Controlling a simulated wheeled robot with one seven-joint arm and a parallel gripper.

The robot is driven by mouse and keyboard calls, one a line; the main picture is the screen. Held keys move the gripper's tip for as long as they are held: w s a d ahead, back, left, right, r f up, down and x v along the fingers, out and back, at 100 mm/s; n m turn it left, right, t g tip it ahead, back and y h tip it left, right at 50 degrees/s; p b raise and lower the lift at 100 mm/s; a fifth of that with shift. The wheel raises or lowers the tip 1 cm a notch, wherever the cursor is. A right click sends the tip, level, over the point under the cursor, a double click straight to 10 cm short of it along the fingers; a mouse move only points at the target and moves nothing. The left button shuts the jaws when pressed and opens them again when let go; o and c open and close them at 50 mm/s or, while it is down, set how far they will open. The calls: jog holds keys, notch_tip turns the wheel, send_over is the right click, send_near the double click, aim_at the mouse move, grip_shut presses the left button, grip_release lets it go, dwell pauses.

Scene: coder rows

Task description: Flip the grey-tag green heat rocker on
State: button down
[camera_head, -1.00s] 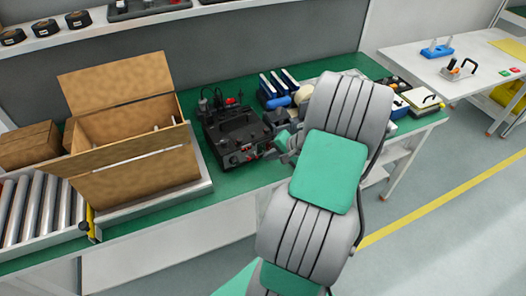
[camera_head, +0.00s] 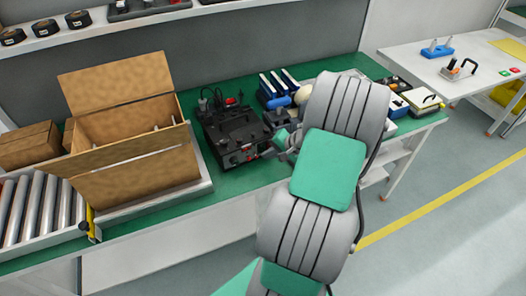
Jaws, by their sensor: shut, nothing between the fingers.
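A black coder machine (camera_head: 232,132) sits on the green bench top, right of the open cardboard box. Small red and light controls show along its front right edge, too small to tell apart. I cannot make out the grey tag or the green heat rocker. My gripper (camera_head: 275,152) is by the front right corner of the machine, largely hidden by my own arm. Its fingertips are small here; it is shut and empty. I cannot tell whether it touches the machine.
An open cardboard box (camera_head: 135,165) stands left of the machine, by a roller conveyor (camera_head: 38,215). Blue-handled tools (camera_head: 272,92) and a pale roll (camera_head: 303,95) lie close behind my gripper. A white side table (camera_head: 455,65) is at the far right.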

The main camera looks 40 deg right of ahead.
jog(key=shift+w, duration=0.3)
dwell(0.5)
jog(key=shift+s+a+p, duration=0.1)
jog(key=shift+s+p, duration=0.2)
jog(key=shift+s, duration=0.45)
jog(key=shift+s+a+r+p, duration=0.2)
jog(key=shift+s+p, duration=0.15)
jog(key=shift+s, duration=0.45)
jog(key=shift+s+a+r+p, duration=0.1)
jog(key=shift+s+r+p, duration=0.2)
jog(key=shift+s, duration=0.45)
jog(key=shift+s+a, duration=0.2)
jog(key=shift+s, duration=0.65)
